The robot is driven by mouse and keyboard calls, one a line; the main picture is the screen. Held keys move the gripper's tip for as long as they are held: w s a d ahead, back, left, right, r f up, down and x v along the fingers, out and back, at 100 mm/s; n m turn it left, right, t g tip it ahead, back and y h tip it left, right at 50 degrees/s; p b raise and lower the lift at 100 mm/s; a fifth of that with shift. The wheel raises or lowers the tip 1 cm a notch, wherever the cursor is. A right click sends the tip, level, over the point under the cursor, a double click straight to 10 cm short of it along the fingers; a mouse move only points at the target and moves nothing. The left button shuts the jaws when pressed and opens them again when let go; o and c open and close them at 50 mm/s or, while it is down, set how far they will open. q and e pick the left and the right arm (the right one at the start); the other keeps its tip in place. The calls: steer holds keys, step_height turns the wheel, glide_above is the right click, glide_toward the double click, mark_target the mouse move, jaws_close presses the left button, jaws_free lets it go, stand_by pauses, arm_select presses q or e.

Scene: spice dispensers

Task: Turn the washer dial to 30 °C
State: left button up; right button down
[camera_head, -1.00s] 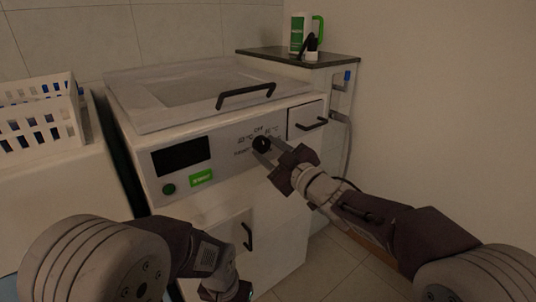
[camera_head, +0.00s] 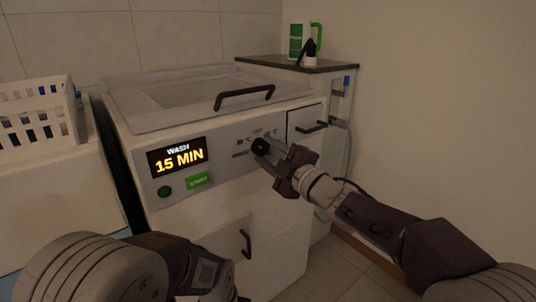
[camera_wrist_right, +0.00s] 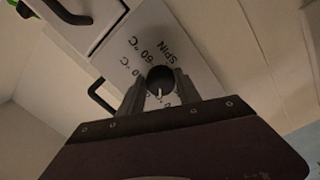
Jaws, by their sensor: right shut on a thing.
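The washer (camera_head: 225,155) stands in the middle of the head view. Its black dial (camera_head: 261,146) is on the front panel, with printed labels around it. My right gripper (camera_head: 269,153) is shut on the dial, with one finger on each side. The wrist view shows the dial (camera_wrist_right: 160,79) between the fingers, its white pointer mark toward the bottom of that picture. "60 °C" and "SPIN" are readable there; the label at the pointer is too hidden to tell. The display (camera_head: 178,158) is lit and reads "WASH 15 MIN". My left gripper is out of view.
A green start label (camera_head: 199,180) and a round green button (camera_head: 165,191) sit below the display. The lid has a black handle (camera_head: 245,96). A drawer (camera_head: 305,122) is right of the dial. A white basket (camera_head: 37,112) stands left. A detergent bottle (camera_head: 298,40) stands behind.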

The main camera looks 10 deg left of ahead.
stand_by(0.3)
steer(key=c, duration=0.8)
jaws_free()
steer(key=shift+c, duration=0.2)
steer(key=p+v, duration=0.2)
steer(key=v, duration=0.7)
steer(key=shift+p, duration=0.35)
